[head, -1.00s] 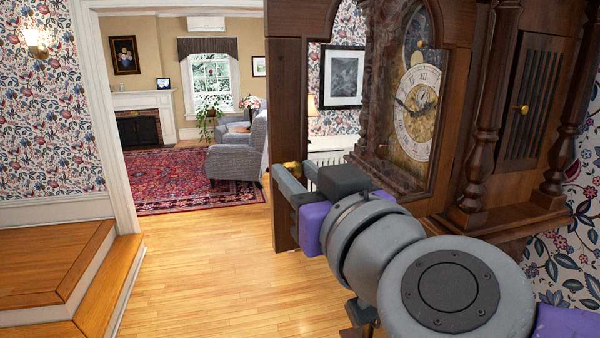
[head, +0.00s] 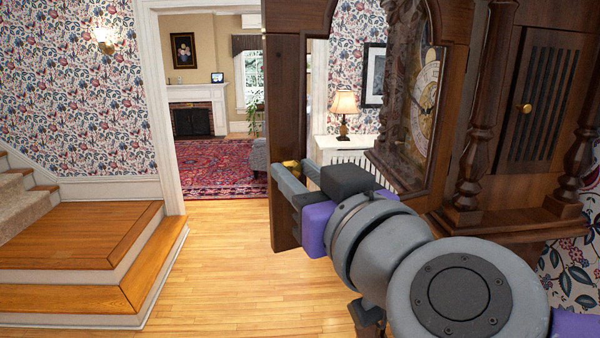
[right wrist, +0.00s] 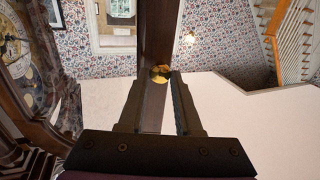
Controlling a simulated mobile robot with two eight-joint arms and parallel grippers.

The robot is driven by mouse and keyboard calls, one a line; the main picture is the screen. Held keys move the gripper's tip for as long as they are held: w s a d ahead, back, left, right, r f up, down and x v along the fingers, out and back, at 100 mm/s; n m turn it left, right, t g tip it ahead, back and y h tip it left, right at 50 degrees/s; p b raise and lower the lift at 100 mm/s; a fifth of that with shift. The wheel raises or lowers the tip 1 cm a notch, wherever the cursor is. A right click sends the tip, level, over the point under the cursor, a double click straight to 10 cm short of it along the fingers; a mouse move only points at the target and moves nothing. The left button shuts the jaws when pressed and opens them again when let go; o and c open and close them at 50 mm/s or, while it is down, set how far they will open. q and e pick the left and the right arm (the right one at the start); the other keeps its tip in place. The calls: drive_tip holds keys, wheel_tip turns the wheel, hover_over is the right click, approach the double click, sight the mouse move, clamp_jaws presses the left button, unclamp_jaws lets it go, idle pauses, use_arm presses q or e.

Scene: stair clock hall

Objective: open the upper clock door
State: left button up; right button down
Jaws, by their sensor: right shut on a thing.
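The upper clock door (head: 287,120) is a dark wooden frame with an arched top. It stands swung out from the clock, its free edge toward the left of the head view. My right gripper (head: 292,168) is shut on the brass knob at the door's free edge. In the right wrist view the knob (right wrist: 160,73) sits between the two fingertips. My left gripper is not in view.
A wooden stair landing (head: 75,235) stands at the left. The wooden floor (head: 225,260) between is clear. A lamp (head: 343,108) stands behind the door.

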drive_tip(key=shift+s+d+r, duration=0.1)
drive_tip(key=shift+d, duration=0.05)
idle(0.4)
drive_tip(key=c, duration=0.6)
unclamp_jaws()
drive_tip(key=shift+v, duration=5.4)
